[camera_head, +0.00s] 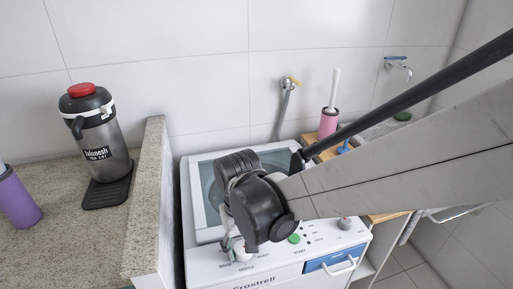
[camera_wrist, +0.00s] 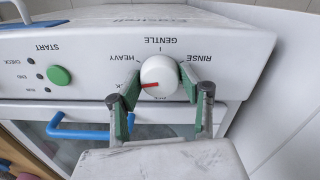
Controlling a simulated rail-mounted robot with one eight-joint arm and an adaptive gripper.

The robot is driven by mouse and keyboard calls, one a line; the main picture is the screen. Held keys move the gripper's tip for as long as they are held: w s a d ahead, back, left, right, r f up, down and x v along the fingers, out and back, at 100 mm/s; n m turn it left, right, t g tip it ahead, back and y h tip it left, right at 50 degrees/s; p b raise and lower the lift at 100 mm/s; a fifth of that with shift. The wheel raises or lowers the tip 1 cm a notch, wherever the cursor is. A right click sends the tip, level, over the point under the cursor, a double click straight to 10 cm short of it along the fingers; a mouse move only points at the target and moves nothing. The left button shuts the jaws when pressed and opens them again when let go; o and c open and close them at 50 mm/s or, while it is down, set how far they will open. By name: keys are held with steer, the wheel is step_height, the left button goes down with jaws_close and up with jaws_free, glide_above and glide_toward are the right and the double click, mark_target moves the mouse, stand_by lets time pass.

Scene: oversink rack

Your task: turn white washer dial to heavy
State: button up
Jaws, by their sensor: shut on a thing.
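The white washer dial (camera_wrist: 162,72) is on the washer's (camera_head: 272,268) front panel, with upside-down labels HEAVY, GENTLE and RINSE around it in the wrist view. Its red pointer lies to the left and slightly down in that view, below the HEAVY label. My gripper (camera_wrist: 160,84) has one green-padded finger on each side of the dial and is shut on it. In the head view my gripper (camera_head: 234,240) reaches down to the panel, and the dial (camera_head: 240,254) is partly hidden by it.
A stone ledge (camera_head: 150,190) stands close to the washer's left.

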mark_target(243, 247)
steer(key=m, duration=0.4)
steer(key=shift+m+b, duration=0.3)
steer(key=shift+m, duration=1.5)
steer(key=o, duration=1.2)
steer(key=shift+c, duration=0.2)
step_height(243, 247, up, 12)
